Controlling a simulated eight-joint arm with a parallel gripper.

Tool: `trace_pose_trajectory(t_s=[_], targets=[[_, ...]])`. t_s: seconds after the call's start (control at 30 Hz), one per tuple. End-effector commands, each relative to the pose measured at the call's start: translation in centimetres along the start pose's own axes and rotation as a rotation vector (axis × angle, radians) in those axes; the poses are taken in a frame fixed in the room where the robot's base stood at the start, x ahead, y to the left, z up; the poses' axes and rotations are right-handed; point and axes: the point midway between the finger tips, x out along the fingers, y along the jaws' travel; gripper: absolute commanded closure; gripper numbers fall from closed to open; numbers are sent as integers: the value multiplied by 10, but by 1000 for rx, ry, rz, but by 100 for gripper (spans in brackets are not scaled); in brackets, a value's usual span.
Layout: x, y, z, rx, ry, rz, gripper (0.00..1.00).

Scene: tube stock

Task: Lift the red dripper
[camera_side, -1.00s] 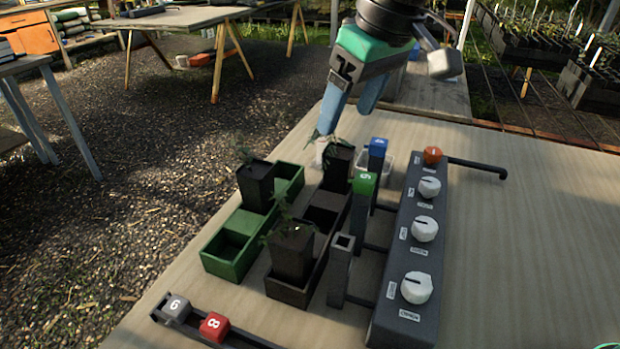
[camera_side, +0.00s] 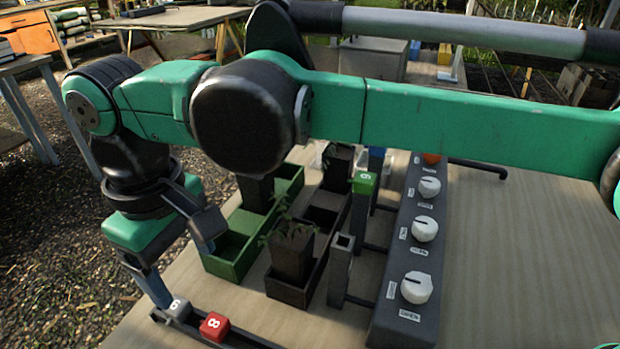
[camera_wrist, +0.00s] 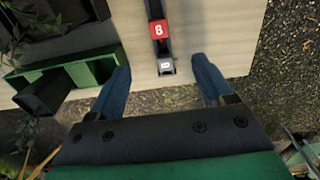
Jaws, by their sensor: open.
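The red dripper (camera_side: 214,326), marked 8, sits on a dark rail at the front left of the table. It also shows near the top of the wrist view (camera_wrist: 159,29). A grey dripper (camera_side: 178,311) sits next to it at the rail's end, and in the wrist view (camera_wrist: 165,65) it appears between and slightly beyond my fingertips. My gripper (camera_side: 180,272) is open and empty, pointing down above the rail's grey end. In the wrist view my gripper (camera_wrist: 163,78) has its two blue fingers wide apart, with the red dripper farther up the picture.
A green planter box (camera_side: 233,268) and a dark box with potted seedlings (camera_side: 292,255) stand behind the rail. A green dripper (camera_side: 365,183) is on a post. A dark panel with white knobs (camera_side: 415,288) lies to the right. The table's right side is clear.

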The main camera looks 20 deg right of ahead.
Motion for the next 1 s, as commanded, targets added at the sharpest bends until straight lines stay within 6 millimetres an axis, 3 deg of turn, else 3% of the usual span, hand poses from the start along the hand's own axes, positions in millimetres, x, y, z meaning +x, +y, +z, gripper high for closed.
trace_pose_trajectory(t_s=[0.2,0.6,0.8,1.0], targets=[[46,0,0,1,1,0,26],[100,1,0,1,1,0,26],[118,1,0,1,1,0,26],[119,1,0,1,1,0,26]])
